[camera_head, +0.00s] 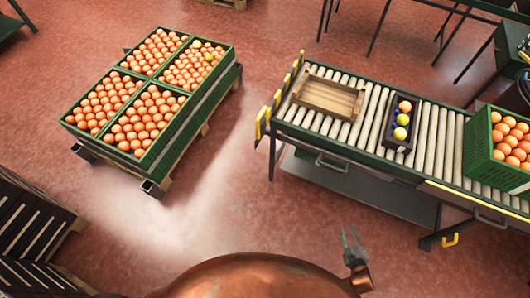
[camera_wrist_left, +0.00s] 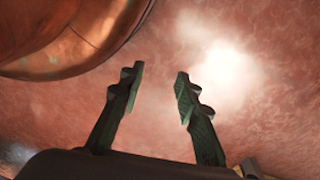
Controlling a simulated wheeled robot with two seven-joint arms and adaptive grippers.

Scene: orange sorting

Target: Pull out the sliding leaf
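The roller table (camera_head: 315,125) stands at the right in the head view. A yellow-striped front edge (camera_head: 470,197) runs along its right part, with a dark bar handle (camera_head: 490,218) below it. A yellow grip (camera_head: 450,240) sits lower down. I cannot tell for sure which part is the sliding leaf. My right gripper (camera_head: 351,236) is in front of the table, pointing towards it, apart from it; its fingers look spread and empty. My left gripper (camera_wrist_left: 160,73) shows only in the left wrist view, open and empty above the red floor.
On the rollers are an empty wooden crate (camera_head: 310,99), a dark tray (camera_head: 390,128) with several fruits, and a green crate (camera_head: 475,148) of oranges. Several green crates (camera_head: 180,138) of oranges stand on a pallet at left. Dark slatted crates (camera_head: 40,205) stand lower left. Floor between is clear.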

